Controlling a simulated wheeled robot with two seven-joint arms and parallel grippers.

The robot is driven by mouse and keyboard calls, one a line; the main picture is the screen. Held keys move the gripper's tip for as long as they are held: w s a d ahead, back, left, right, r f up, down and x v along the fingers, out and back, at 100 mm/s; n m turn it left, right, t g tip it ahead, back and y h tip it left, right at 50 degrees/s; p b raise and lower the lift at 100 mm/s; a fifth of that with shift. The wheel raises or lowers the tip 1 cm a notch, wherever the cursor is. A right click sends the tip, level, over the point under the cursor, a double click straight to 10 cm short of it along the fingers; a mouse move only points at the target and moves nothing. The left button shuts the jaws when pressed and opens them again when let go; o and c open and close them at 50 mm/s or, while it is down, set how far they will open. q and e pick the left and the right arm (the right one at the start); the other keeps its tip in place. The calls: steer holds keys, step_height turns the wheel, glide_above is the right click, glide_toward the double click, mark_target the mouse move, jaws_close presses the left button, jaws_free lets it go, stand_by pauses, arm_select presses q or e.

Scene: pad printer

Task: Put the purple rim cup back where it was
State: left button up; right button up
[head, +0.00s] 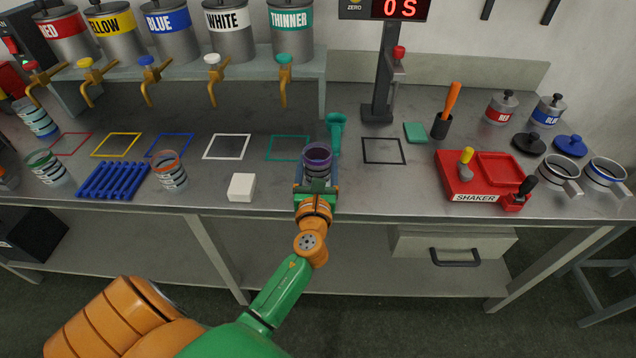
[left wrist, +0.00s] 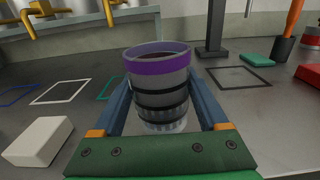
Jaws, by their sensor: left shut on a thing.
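The purple rim cup (head: 318,158) is a clear ribbed cup with dark bands and a purple rim. It stands upright between the fingers of my left gripper (head: 316,184), near the front of the bench and right of the teal square outline. In the left wrist view the cup (left wrist: 158,85) sits between the two blue fingers of the left gripper (left wrist: 166,110), which is shut on it. Dark contents show inside its rim. I cannot tell whether its base touches the bench. My right gripper is not in view.
Left of the gripper is a white block (head: 241,187). A teal funnel-like item (head: 335,130) stands just behind the cup. A black outlined square (head: 384,151) and red shaker (head: 485,176) are at right.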

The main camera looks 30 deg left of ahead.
mark_target(317, 175)
arm_select(q)
step_height(317, 175, down, 3)
steer(key=shift+a+f+b, duration=0.1)
steer(key=shift+f+b, duration=0.1)
steer(key=shift+b, duration=0.4)
steer(key=shift+r, duration=0.1)
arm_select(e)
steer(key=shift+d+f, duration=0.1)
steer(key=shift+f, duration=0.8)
arm_select(q)
steer(key=o, duration=1.6)
steer(key=shift+c, duration=0.2)
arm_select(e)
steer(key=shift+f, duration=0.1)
